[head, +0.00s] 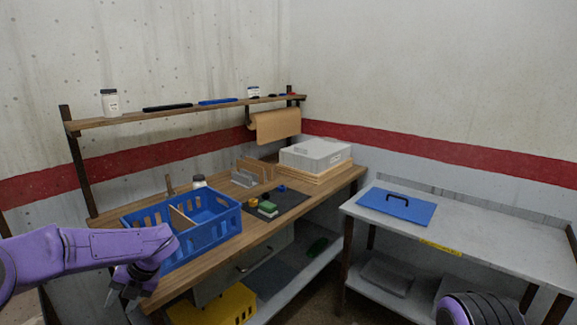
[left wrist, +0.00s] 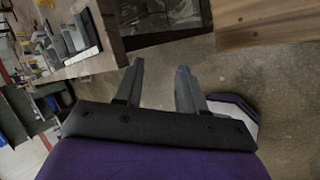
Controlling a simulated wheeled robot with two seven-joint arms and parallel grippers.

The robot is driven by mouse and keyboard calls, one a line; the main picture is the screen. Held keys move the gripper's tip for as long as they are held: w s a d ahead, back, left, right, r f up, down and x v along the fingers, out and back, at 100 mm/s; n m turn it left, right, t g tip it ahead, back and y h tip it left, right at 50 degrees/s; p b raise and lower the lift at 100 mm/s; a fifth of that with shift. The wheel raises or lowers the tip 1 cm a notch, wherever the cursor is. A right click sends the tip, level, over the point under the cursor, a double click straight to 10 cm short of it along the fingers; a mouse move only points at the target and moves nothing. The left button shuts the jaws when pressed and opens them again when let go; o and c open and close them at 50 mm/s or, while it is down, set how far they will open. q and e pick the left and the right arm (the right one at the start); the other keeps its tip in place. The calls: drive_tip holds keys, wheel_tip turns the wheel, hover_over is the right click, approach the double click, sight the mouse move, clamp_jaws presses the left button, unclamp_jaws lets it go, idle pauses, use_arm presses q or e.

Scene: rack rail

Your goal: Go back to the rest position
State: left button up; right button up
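My left gripper (head: 122,292) hangs at the lower left of the head view, in front of the workbench's left end and pointing down. In the left wrist view its two fingers (left wrist: 158,88) are apart with nothing between them, and the floor shows beyond. My right arm shows only as a purple and black rounded part at the bottom right of the head view. The right gripper is out of view.
A blue crate (head: 225,222) stands on the wooden workbench (head: 262,233) close to my left arm. A grey lidded box (head: 315,153) sits at the bench's far end. A metal table (head: 480,232) with a blue board (head: 397,206) stands at right. A yellow bin (head: 225,306) is below the bench.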

use_arm(q)
drive_tip(key=s+d+f+m+t+y, duration=0.15)
drive_tip(key=s+f+m+t, duration=0.35)
drive_tip(key=f+m, duration=0.5)
drive_tip(key=s+d+f+m+t+y, duration=0.1)
drive_tip(key=s+d+f+m+t, duration=0.1)
drive_tip(key=s+f+m, duration=0.75)
drive_tip(key=s+d+f+m+g+h, duration=0.1)
drive_tip(key=s+d+f+m+h, duration=0.2)
drive_tip(key=s+m, duration=0.3)
drive_tip(key=s+d+f+m+g+h, duration=0.1)
drive_tip(key=s+d+f+m+h, duration=0.2)
drive_tip(key=s+m, duration=0.4)
drive_tip(key=s+f, duration=0.1)
drive_tip(key=s, duration=0.6)
drive_tip(key=shift+d, duration=0.15)
